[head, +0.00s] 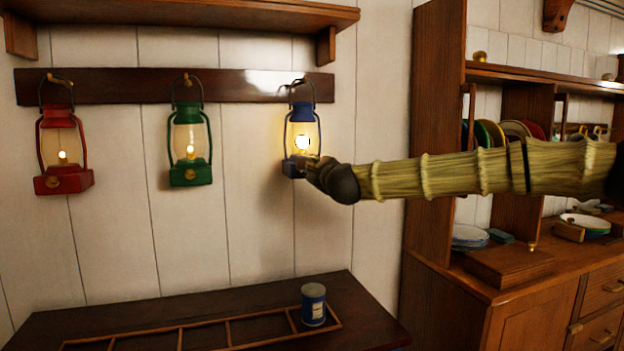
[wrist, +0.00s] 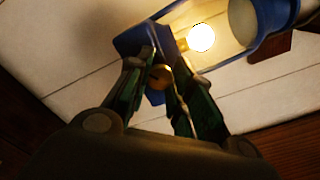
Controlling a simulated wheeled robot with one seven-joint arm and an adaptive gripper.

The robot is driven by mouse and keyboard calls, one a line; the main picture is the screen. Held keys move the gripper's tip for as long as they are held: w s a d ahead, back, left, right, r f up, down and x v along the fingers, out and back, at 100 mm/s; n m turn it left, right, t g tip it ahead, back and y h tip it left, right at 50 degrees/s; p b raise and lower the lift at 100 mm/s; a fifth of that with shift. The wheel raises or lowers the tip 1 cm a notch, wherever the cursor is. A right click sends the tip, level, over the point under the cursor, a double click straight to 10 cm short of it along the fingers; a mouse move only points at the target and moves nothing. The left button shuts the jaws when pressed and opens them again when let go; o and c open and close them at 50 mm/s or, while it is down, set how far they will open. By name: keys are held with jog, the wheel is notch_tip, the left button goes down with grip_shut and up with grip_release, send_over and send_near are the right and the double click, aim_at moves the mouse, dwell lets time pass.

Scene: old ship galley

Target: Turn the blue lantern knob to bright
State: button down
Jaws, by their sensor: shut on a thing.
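The blue lantern (head: 301,135) hangs at the right end of the dark wall rail. Its flame glows large and bright, clearly brighter than the flames in the other two lanterns. In the wrist view the blue lantern (wrist: 135,38) lies across the top, with a brass knob (wrist: 159,77) on its base. My gripper (wrist: 162,70) is shut on this knob, one finger on each side of it. In the head view my gripper (head: 312,170) reaches in from the right and hides the knob.
A red lantern (head: 62,150) and a green lantern (head: 188,145) hang to the left on the same rail (head: 130,87). Below stands a dark table with a divided wooden frame and a blue can (head: 313,304). A wooden cupboard (head: 435,130) stands at the right, behind my arm.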

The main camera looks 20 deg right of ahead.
jog(key=shift+f+m+b, duration=0.15)
jog(key=shift+m+b, duration=0.3)
jog(key=shift+m, duration=0.15)
jog(key=c, duration=1.2)
grip_release()
jog(key=s, duration=1.2)
jog(key=shift+d, duration=0.25)
